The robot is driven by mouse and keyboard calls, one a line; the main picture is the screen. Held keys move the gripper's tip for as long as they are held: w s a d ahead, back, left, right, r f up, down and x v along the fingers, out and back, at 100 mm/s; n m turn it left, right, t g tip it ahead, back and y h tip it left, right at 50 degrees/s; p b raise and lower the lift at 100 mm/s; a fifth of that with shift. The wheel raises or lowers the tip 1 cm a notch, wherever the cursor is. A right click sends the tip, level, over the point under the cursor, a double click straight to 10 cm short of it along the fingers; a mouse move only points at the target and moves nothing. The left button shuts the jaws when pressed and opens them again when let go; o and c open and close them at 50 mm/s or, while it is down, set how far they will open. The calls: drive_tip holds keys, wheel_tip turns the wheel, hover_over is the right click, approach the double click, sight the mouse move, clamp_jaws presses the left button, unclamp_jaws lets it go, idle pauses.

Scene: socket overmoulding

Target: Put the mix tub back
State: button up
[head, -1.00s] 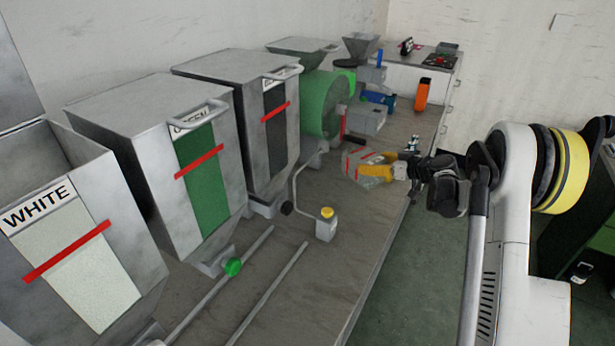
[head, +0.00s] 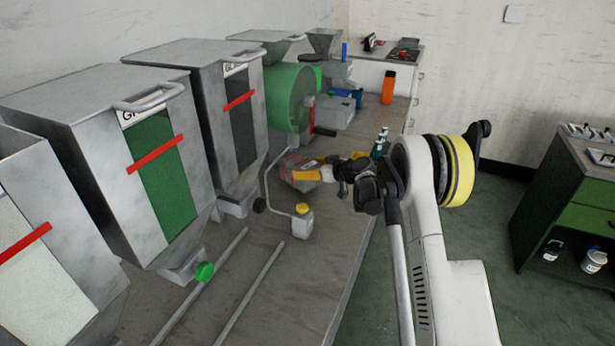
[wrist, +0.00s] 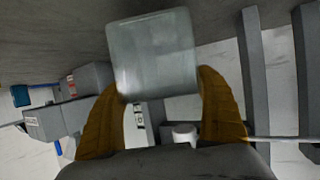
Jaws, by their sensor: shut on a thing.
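The mix tub is a grey, see-through box with red lines; it shows in the head view (head: 290,184) beyond the small yellow-capped bottle. My gripper (head: 312,172) has yellow fingers and is shut on the tub from the right, over the bench. In the wrist view the tub (wrist: 156,52) fills the upper middle, between the yellow fingers of my gripper (wrist: 162,84). The fingers and wrist hide part of the tub in the head view. I cannot tell if it touches the bench.
Metal hoppers (head: 95,100) line the bench's left side. A green drum (head: 288,97) stands behind the tub, and an orange bottle (head: 388,87) farther back. The yellow-capped bottle (head: 302,224) and two rails (head: 250,293) are nearer. A green cabinet (head: 560,205) stands at right across clear floor.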

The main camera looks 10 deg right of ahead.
drive_tip(key=shift+f+b, duration=0.3)
drive_tip(key=shift+f, duration=0.85)
drive_tip(key=shift+f, duration=0.25)
drive_tip(key=o, duration=1.1)
drive_tip(key=shift+o, duration=0.2)
drive_tip(key=shift+r, duration=0.1)
